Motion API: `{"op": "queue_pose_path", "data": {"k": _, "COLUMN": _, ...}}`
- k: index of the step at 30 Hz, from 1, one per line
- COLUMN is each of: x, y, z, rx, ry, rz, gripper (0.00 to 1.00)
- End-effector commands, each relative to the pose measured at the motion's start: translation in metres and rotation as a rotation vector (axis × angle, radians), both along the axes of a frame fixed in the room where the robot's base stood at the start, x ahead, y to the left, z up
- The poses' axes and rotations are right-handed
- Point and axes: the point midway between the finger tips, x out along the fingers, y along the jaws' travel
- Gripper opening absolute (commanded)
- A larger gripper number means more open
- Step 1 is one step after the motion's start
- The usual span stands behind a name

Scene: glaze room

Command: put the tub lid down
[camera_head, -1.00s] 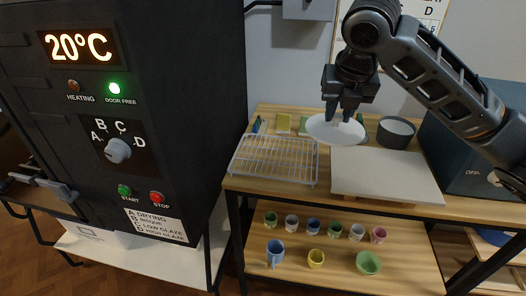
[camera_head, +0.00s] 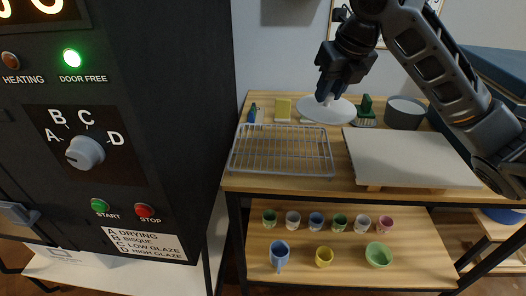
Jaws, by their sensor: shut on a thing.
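The tub lid (camera_head: 318,112) is a pale, round disc with a small knob at its top. My gripper (camera_head: 328,95) is shut on that knob and holds the lid above the rear of the wooden table, behind the wire rack and the white board. The lid looks slightly tilted. A grey round tub (camera_head: 404,113) stands at the back right of the table, to the right of the lid.
A wire rack (camera_head: 283,150) lies at the table's left and a white board (camera_head: 410,158) at its right. A green-handled brush (camera_head: 365,108), a yellow block (camera_head: 283,108) and a blue-green bottle (camera_head: 252,112) stand behind. Several cups fill the lower shelf (camera_head: 345,262). A dark kiln (camera_head: 150,60) stands left.

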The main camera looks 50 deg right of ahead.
Motion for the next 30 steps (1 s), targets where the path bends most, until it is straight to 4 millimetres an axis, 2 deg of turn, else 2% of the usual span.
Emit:
{"op": "queue_pose_path", "data": {"k": 1, "x": 0.000, "y": 0.000, "z": -0.011, "rx": 0.000, "ry": 0.000, "rz": 0.000, "gripper": 0.00}}
{"op": "queue_pose_path", "data": {"k": 5, "x": 0.001, "y": 0.001, "z": -0.017, "rx": 0.000, "ry": 0.000, "rz": 0.001, "gripper": 0.00}}
{"op": "queue_pose_path", "data": {"k": 8, "x": 0.009, "y": 0.006, "z": -0.022, "rx": 0.001, "ry": 0.001, "rz": 0.001, "gripper": 0.00}}
{"op": "queue_pose_path", "data": {"k": 21, "x": 0.084, "y": 0.050, "z": -0.072, "rx": 0.001, "ry": 0.003, "rz": 0.003, "gripper": 0.00}}
{"op": "queue_pose_path", "data": {"k": 25, "x": 0.097, "y": 0.056, "z": -0.082, "rx": 0.001, "ry": 0.001, "rz": 0.001, "gripper": 0.00}}
{"op": "queue_pose_path", "data": {"k": 30, "x": 0.101, "y": 0.058, "z": -0.089, "rx": 0.001, "ry": 0.001, "rz": -0.001, "gripper": 0.00}}
